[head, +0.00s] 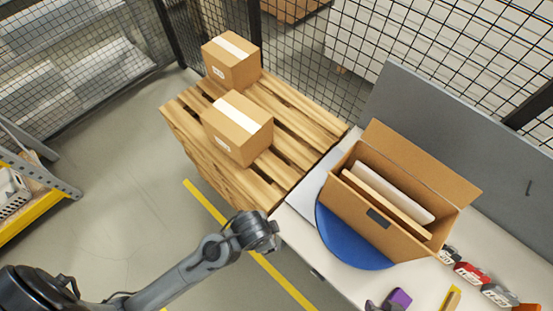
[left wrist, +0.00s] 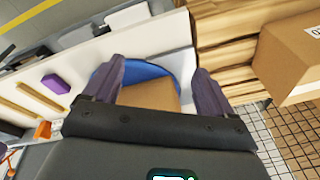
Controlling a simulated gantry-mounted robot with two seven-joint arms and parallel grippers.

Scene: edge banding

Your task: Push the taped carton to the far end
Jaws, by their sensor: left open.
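Two closed cartons with pale tape strips stand on the wooden pallet (head: 290,150): a nearer one (head: 238,128) and a farther one (head: 231,61) by the mesh fence. A labelled carton (left wrist: 290,55) also shows at the right in the left wrist view, beside the pallet slats. My left gripper (head: 262,234) hangs just short of the pallet's near corner, apart from the cartons; its fingertips are hard to make out in the head view. In the left wrist view its two dark fingers (left wrist: 161,72) are spread, with nothing held between them. My right gripper is not seen.
An open carton (head: 375,215) holding flat panels stands on a blue disc (head: 345,242) on the white table (head: 300,225). A purple block (head: 399,297) and several small items lie along the table. Mesh fencing (head: 320,60) bounds the pallet's far side. Floor left of the pallet is clear.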

